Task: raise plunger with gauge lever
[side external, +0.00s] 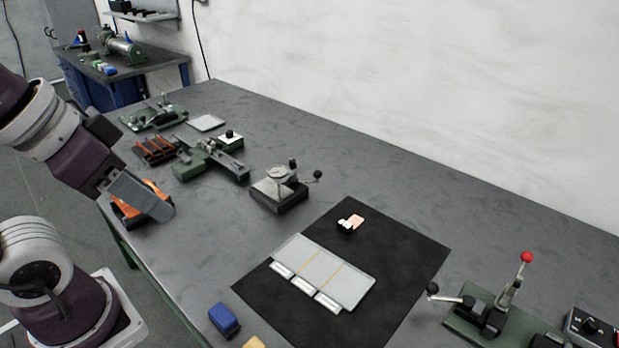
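The thickness gauge (272,184) stands on the table near the middle of the side external view. It has a pale round dial on a grey body with a dark base. Its lever ends in a black ball knob (318,174) on the right side. The plunger is too small to make out. My gripper (146,197) is at the left, above the table's left edge and well apart from the gauge. Only a grey flat part of it shows clearly, and I cannot tell whether it is open or shut.
A black mat (405,250) holds a grey sectioned tray (350,290) and a small copper foil piece (356,221). A green press with a red knob (526,257) stands at right. A blue block (223,320) sits at front.

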